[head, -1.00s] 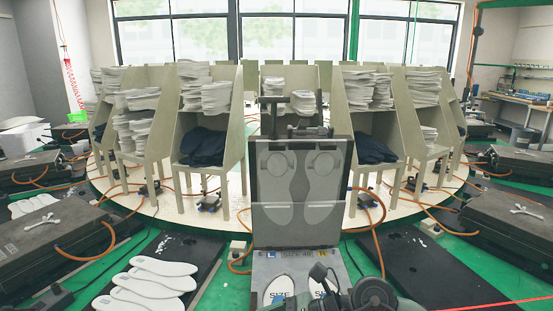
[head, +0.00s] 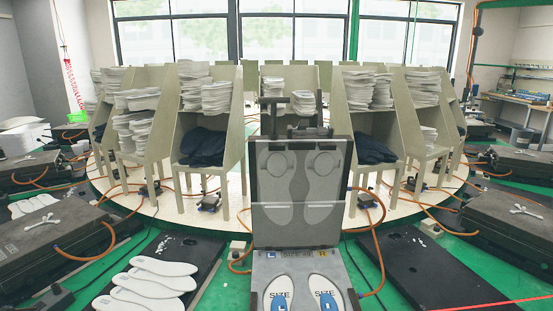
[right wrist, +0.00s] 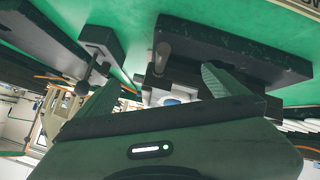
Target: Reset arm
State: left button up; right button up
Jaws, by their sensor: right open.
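My right gripper (right wrist: 160,77) shows only in the right wrist view. Its two dark fingers are spread apart and I see nothing held between them. The view is tilted, with green floor and dark slabs beyond the fingers. Neither arm shows in the head view. There the open grey mold (head: 297,255) stands in front, with its lid raised. Two insoles (head: 279,293) printed with blue SIZE lettering lie in its lower half, now fully uncovered. My left gripper is not in view.
A round carousel platform (head: 150,207) carries several booths with stacked white insoles. Several loose insoles (head: 150,282) lie on a black slab (head: 208,245) at front left. Orange hoses (head: 375,225) cross the floor around the mold.

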jog(key=s+f+m+g, duration=0.1)
jog(key=s+f+g, duration=0.25)
jog(key=s, duration=0.45)
jog(key=s+f+m+g, duration=0.2)
jog(key=s+f+g, duration=0.15)
jog(key=s, duration=0.45)
notch_tip(320, 180, down, 26)
jog(key=s+d+f+g, duration=0.2)
jog(key=s+d+f, duration=0.1)
jog(key=s+f, duration=1.3)
jog(key=shift+s+f+n+y, duration=0.2)
jog(key=shift+s+n+y, duration=0.15)
jog(key=shift+s, duration=0.35)
